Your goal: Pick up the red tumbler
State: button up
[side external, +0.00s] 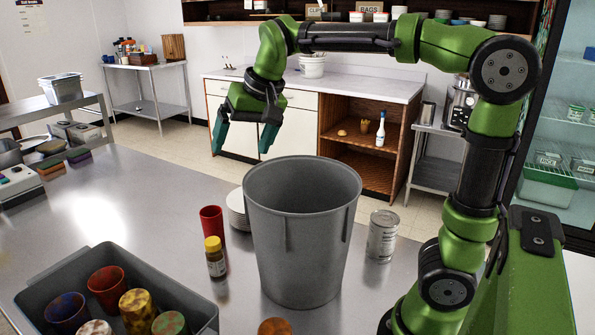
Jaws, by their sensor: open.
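The red tumbler (209,219) stands upright on the steel table, left of the large grey bucket. A small brown bottle with a yellow cap (216,258) stands just in front of it and overlaps its lower part in the picture. My gripper (240,145) is open and empty, pointing down, well above the table and higher than the tumbler in the picture. A gap shows between the gripper and the tumbler. Another red cup (107,286) with darker marks sits in the grey bin (196,312) at the front left.
The grey bucket (300,235) is a tall obstacle right of the tumbler. Stacked white plates (237,212) stand close behind the tumbler. A tin can (382,236) stands right of the bucket. The bin holds several cups. The steel table (110,205) is clear left of the tumbler.

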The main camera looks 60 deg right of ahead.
jog(key=w+f+m+g+h, duration=0.1)
jog(key=w+f+h, duration=0.25)
jog(key=w, duration=0.85)
send_near(213, 224)
jog(key=shift+y, duration=0.25)
jog(key=x, duration=0.4)
jog(key=d+x, duration=0.1)
jog(key=x, duration=0.2)
jog(key=shift+w+d+r, duration=0.1)
jog(key=shift+w+r, duration=0.15)
jog(key=shift+w, duration=0.2)
jog(key=shift+x, duration=3.1)
jog(key=shift+w+d+r, duration=0.15)
jog(key=shift+w, duration=0.05)
jog(key=c, duration=1.1)
